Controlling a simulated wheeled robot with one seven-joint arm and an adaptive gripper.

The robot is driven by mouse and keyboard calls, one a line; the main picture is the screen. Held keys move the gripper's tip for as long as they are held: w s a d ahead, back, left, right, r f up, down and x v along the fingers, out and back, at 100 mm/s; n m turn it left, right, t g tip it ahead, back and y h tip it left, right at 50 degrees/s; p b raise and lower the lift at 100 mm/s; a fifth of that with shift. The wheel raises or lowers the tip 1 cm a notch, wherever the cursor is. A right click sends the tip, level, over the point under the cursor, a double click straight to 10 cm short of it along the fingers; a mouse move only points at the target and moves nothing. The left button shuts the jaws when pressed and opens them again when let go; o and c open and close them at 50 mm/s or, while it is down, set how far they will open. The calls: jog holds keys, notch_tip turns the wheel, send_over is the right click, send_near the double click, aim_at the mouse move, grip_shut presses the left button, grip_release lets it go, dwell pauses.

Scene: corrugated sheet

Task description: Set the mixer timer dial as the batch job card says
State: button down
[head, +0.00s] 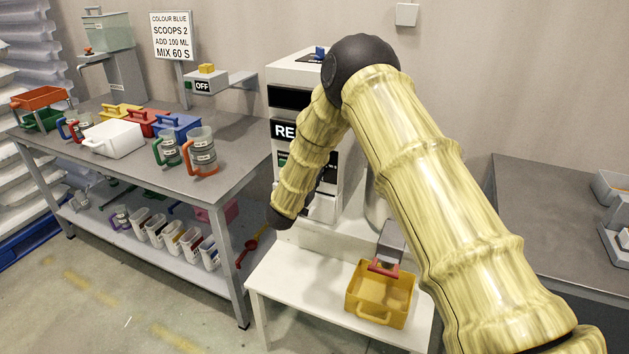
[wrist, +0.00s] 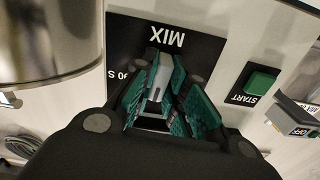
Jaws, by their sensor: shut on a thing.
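The job card (head: 172,36) stands on a post behind the left table and reads COLOUR BLUE, SCOOPS 2, ADD 100 ML, MIX 60 S. In the wrist view my gripper (wrist: 175,82) is at the black MIX panel (wrist: 208,50), its green fingers closed around the timer dial. The dial is mostly hidden between the fingers, so I cannot tell its setting. A seconds label shows partly at the panel's left side. A green START button (wrist: 262,83) is to the right. In the head view my arm hides the gripper and the dial on the white machine (head: 290,75).
A yellow tray (head: 362,308) sits on a low white table (head: 290,290). A shiny metal cylinder (wrist: 50,45) is close at the left in the wrist view. Floor at front left is free.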

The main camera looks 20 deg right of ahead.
jog(key=shift+f+m+b, duration=0.1)
jog(key=shift+m+b, duration=0.9)
jog(key=shift+m, duration=0.6)
jog(key=c, duration=1.4)
grip_release()
jog(key=shift+c, duration=0.2)
jog(key=shift+s+a, duration=0.15)
jog(key=v, duration=1.1)
jog(key=shift+s+a, duration=0.2)
jog(key=shift+s, duration=0.05)
